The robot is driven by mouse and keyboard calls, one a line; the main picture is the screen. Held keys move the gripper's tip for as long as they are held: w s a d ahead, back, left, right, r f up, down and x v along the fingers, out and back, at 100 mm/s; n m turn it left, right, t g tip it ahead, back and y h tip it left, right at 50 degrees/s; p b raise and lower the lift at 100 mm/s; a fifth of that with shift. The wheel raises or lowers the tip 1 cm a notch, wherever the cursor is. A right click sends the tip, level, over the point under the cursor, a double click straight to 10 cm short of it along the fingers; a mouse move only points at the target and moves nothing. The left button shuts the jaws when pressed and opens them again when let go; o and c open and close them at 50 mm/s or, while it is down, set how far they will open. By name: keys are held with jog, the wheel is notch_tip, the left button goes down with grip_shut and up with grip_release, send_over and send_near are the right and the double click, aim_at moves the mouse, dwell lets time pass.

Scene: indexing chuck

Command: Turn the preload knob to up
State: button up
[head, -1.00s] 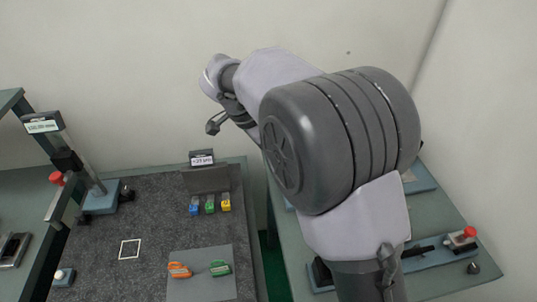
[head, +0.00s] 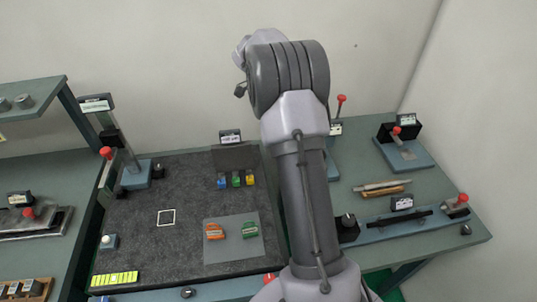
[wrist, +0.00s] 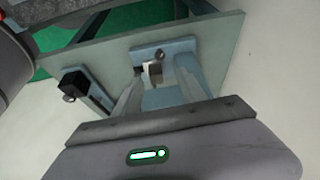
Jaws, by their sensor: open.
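I cannot tell for certain which part is the preload knob, since no readable label marks it. In the wrist view, my gripper (wrist: 160,67) is open, its two pale fingers reaching toward a blue base plate (wrist: 168,47). A small dark and white fitting (wrist: 154,70) shows between the fingers, and I cannot tell whether they touch it. In the head view, my arm hides much of the right bench's back, and my fingers are not visible there.
The right bench (head: 440,240) carries a long blue fixture with a red knob (head: 463,198), a black block (head: 347,228) and a red-handled device (head: 397,131). The left bench has a dark mat (head: 140,215) with clips and a stand (head: 137,178). A wall stands behind.

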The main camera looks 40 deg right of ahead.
jog(key=b+x, duration=0.3)
jog(key=x, duration=1.4)
jog(key=shift+s+d, duration=0.1)
jog(key=shift+d, duration=0.05)
jog(key=shift+c, duration=0.2)
jog(key=shift+b, duration=0.3)
grip_shut()
